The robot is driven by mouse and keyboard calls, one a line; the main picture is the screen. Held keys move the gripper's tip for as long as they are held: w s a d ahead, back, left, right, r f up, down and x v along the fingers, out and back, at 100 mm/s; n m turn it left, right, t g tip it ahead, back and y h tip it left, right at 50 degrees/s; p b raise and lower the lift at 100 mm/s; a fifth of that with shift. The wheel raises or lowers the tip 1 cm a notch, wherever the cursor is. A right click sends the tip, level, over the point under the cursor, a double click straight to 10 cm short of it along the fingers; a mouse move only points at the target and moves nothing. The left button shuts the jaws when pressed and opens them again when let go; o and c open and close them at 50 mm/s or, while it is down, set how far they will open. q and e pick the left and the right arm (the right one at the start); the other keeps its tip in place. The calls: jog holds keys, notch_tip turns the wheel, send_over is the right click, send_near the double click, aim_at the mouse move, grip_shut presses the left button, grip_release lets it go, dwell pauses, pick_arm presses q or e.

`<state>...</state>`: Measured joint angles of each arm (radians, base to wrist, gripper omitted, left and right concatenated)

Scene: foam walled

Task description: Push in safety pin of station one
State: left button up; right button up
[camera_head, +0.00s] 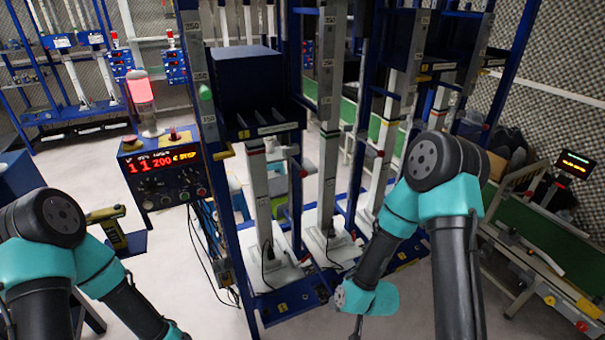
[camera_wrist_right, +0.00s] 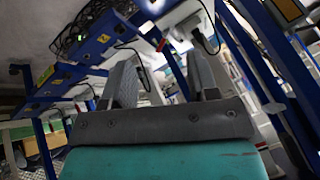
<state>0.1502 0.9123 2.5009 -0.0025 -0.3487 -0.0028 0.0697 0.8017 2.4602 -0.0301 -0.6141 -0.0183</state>
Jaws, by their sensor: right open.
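The blue station frame (camera_head: 224,170) stands in the middle of the head view, with a dark blue box and white-grey vertical columns. A small yellow part (camera_head: 223,152) sticks out on its left post, and a green knob (camera_head: 205,92) sits higher on that post. I cannot tell which part is the safety pin. My right gripper (camera_wrist_right: 163,78) shows two grey fingers spread apart with nothing between them; in the head view its wrist is low, in front of the frame's right side. My left arm reaches down out of the picture and its gripper is hidden.
A control box (camera_head: 163,172) with a red display stands left of the frame, with a red lamp (camera_head: 141,92) above. A yellow-black handheld tool (camera_head: 110,228) is at the left. A green conveyor (camera_head: 545,235) lies at right. Cables hang beside the frame. Open floor shows at front left.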

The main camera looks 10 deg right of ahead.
jog(key=w+r+t, duration=0.5)
jog(key=w+r, duration=0.4)
jog(key=r, duration=0.2)
jog(key=t, duration=0.7)
send_near(305, 176)
jog(key=s+d, duration=0.1)
jog(key=s, duration=0.4)
jog(key=shift+w+d+r+n, duration=0.1)
jog(key=shift+d+r+n, duration=0.1)
jog(key=shift+n, duration=0.2)
jog(key=shift+f, duration=0.1)
jog(key=w+a, duration=0.1)
jog(key=w, duration=0.4)
jog(key=w+a, duration=0.1)
jog(key=w, duration=0.5)
jog(key=w+a, duration=0.2)
jog(key=w, duration=0.4)
jog(key=shift+c, duration=0.5)
grip_shut()
